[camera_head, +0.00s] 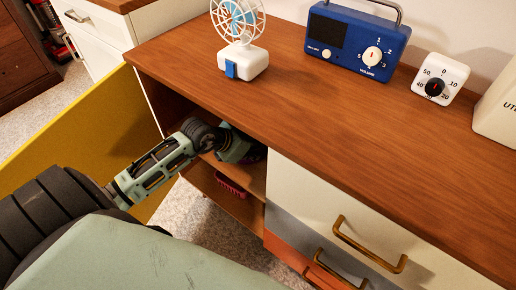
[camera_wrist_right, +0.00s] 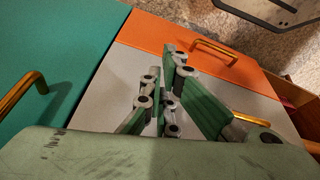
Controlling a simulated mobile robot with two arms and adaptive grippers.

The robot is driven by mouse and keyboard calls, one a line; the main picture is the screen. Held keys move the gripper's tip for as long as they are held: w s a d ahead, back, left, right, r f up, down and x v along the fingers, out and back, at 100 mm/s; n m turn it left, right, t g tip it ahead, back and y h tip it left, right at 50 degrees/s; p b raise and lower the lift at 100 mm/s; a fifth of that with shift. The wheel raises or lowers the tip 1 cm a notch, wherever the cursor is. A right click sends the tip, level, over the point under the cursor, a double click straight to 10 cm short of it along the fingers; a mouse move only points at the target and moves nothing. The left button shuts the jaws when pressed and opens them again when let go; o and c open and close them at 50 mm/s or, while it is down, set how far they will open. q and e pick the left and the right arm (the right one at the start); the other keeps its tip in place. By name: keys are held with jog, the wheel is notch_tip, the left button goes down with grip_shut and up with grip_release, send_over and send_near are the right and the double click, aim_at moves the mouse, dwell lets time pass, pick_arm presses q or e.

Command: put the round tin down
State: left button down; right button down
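My left gripper (camera_head: 240,150) reaches through the open front of the cabinet, just above a wooden shelf (camera_head: 248,178). It is in shadow and partly hidden by the countertop edge, so its fingers are unclear. A small dark purple thing (camera_head: 258,153) shows beside its tip; I cannot tell if this is the round tin or whether it is held. No round tin shows clearly in either view. In the right wrist view, my right gripper (camera_wrist_right: 162,72) has its fingertips close together with nothing visible between them, in front of the drawer fronts.
A pink-red basket-like thing (camera_head: 231,185) sits below the shelf. A yellow door (camera_head: 85,125) stands open at left. A fan (camera_head: 241,45), blue radio (camera_head: 356,40) and white timer (camera_head: 440,80) stand on the countertop (camera_head: 330,120). Brass handles (camera_head: 368,245) stick out from the drawers.

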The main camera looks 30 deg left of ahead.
pick_arm(q)
jog(key=c, duration=2)
grip_release()
